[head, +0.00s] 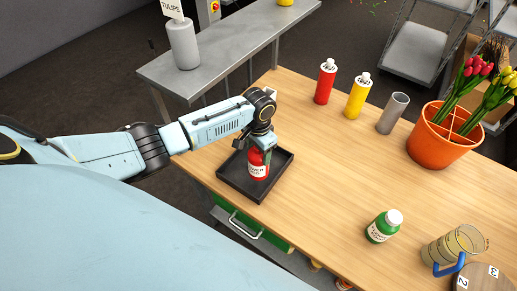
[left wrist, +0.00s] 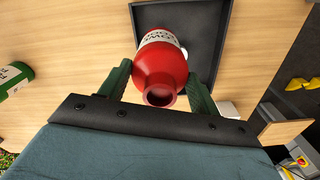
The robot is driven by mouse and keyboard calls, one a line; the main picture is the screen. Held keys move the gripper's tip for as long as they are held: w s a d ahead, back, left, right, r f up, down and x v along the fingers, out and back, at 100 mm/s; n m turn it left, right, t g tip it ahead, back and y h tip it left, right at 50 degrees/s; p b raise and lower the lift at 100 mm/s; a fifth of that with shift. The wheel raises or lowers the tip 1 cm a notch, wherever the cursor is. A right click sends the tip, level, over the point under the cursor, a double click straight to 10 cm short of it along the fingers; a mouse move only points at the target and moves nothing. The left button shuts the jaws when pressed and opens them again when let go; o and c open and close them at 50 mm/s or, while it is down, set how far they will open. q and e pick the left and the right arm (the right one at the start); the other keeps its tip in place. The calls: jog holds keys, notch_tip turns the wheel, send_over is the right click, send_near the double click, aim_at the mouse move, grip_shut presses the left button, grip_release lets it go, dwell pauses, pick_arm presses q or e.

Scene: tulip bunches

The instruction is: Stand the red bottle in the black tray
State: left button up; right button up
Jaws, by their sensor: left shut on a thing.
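The red bottle (head: 257,165) with a white label stands upright inside the outline of the black tray (head: 228,177). My left gripper (head: 262,147) is shut on it from above. In the left wrist view, the red bottle (left wrist: 160,68) sits between the two green fingers of my left gripper (left wrist: 160,80), its open neck facing the camera. The black tray (left wrist: 205,20) shows behind it. I cannot tell whether the bottle's base touches the tray floor. My right gripper is not in view.
A green bottle (head: 384,226) and a clear mug (head: 455,246) stand right of the tray. A red can (head: 325,82), a yellow can (head: 358,96), a grey cylinder (head: 392,113) and an orange tulip pot (head: 437,143) stand farther back. The wooden table's middle is clear.

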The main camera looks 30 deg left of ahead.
pick_arm(q)
jog(key=shift+f+b, duration=1.7)
jog(key=shift+f, duration=1.3)
jog(key=o, duration=1.7)
jog(key=shift+r, duration=0.15)
notch_tip(320, 180, up, 3)
jog(key=p, duration=0.3)
jog(key=shift+r+p, duration=0.55)
jog(key=shift+r, duration=0.35)
